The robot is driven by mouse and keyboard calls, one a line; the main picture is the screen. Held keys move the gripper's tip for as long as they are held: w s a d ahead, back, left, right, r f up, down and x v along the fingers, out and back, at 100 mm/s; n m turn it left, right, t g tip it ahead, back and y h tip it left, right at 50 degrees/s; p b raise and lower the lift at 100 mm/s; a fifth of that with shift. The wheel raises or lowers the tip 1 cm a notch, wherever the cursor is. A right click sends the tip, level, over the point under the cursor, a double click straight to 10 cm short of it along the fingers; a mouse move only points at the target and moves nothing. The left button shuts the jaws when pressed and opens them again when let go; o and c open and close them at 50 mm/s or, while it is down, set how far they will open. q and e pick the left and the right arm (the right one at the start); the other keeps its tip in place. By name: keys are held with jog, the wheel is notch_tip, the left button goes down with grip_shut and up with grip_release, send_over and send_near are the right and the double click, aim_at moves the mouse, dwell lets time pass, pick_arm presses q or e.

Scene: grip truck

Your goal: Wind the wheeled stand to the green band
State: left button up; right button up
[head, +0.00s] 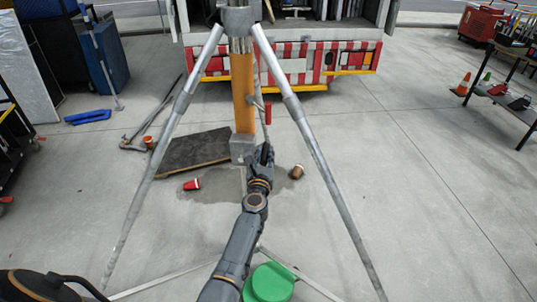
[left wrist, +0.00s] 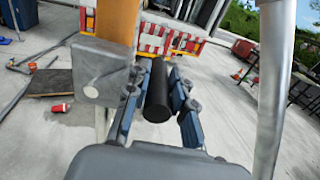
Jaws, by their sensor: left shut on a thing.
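The stand (head: 184,103) has splayed silver legs and an orange column (head: 243,85) in the middle of the head view. A grey metal block (head: 242,149) sits low on the column; it also shows in the left wrist view (left wrist: 100,72). My left gripper (head: 264,155) is beside this block. In the left wrist view its fingers (left wrist: 160,103) are shut on a black cylindrical handle (left wrist: 156,95). The handle is mostly hidden by my gripper in the head view. I cannot make out a green band on the column or the stand's wheels. My right gripper is not in view.
A green round object (head: 270,283) is at the bottom. A truck with a red-and-white rear (head: 300,64) stands behind. A bench (head: 510,100) is at right.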

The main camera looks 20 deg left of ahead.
pick_arm(q)
notch_tip(320, 180, up, 3)
jog(key=shift+a+f+p, duration=0.1)
jog(key=shift+a+p, duration=0.05)
jog(key=shift+p, duration=0.2)
jog(key=a, duration=0.1)
jog(key=s+a+r+p, duration=0.1)
jog(key=shift+a+r, duration=0.1)
jog(key=shift+a, duration=0.25)
grip_shut()
jog(key=a, duration=0.1)
jog(key=s+a, duration=0.1)
jog(key=a, duration=0.1)
jog(key=s+a, duration=0.1)
jog(key=shift+a, duration=0.25)
jog(key=shift+o, duration=2.4)
grip_release()
jog(key=shift+w+a+f, duration=0.1)
jog(key=shift+a+f, duration=0.05)
jog(key=shift+f, duration=0.05)
jog(key=o, duration=0.7)
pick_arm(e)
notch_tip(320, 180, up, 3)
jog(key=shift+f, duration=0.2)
